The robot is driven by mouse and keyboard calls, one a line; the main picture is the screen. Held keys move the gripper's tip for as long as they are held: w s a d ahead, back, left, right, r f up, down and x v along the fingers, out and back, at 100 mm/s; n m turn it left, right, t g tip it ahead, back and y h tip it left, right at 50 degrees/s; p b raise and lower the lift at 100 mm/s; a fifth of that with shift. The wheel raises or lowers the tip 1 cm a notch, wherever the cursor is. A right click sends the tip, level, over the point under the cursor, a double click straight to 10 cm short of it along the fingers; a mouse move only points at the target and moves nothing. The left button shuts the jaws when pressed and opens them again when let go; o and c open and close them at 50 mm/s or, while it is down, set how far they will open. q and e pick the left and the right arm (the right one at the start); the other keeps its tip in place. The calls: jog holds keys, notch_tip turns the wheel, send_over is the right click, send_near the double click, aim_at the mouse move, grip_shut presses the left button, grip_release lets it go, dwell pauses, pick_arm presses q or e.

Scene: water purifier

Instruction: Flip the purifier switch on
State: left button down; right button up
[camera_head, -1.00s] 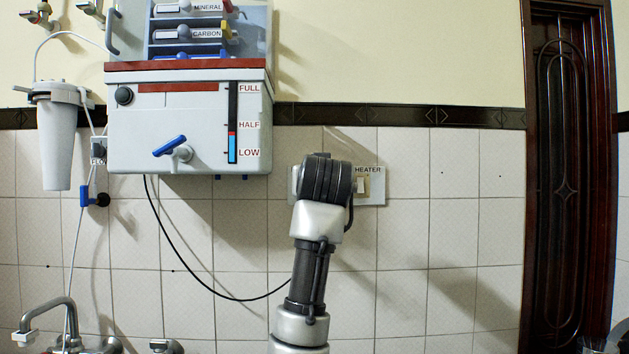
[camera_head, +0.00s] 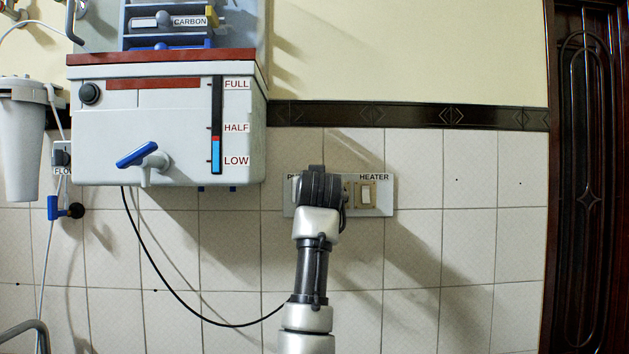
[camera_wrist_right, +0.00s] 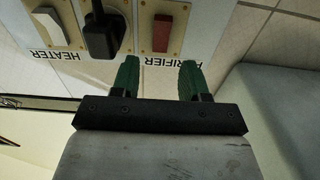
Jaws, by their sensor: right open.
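The purifier (camera_head: 180,120), a white box with a tap and level gauge, hangs on the wall. The switch panel (camera_head: 388,198) is right of and below it, partly hidden by my right arm. In the upside-down right wrist view, the red purifier switch (camera_wrist_right: 162,33) is on the panel with its label below it; I cannot tell whether it is on. My right gripper (camera_wrist_right: 158,70) is open and empty, its two green fingers apart and facing the panel, the switch showing just beyond the gap between them. In the head view its fingers are hidden. My left gripper is out of view.
A black plug (camera_wrist_right: 102,35) sits in a socket beside the purifier switch, close to one finger. The white heater switch (camera_head: 366,193) is on the same panel. A black cable (camera_head: 190,303) hangs below the purifier. The tiled wall right of the panel is clear.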

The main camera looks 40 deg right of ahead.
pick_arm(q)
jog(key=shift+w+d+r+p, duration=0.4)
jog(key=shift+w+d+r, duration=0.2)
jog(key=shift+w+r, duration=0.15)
pick_arm(e)
jog(key=shift+x, duration=1.7)
jog(key=shift+f, duration=0.1)
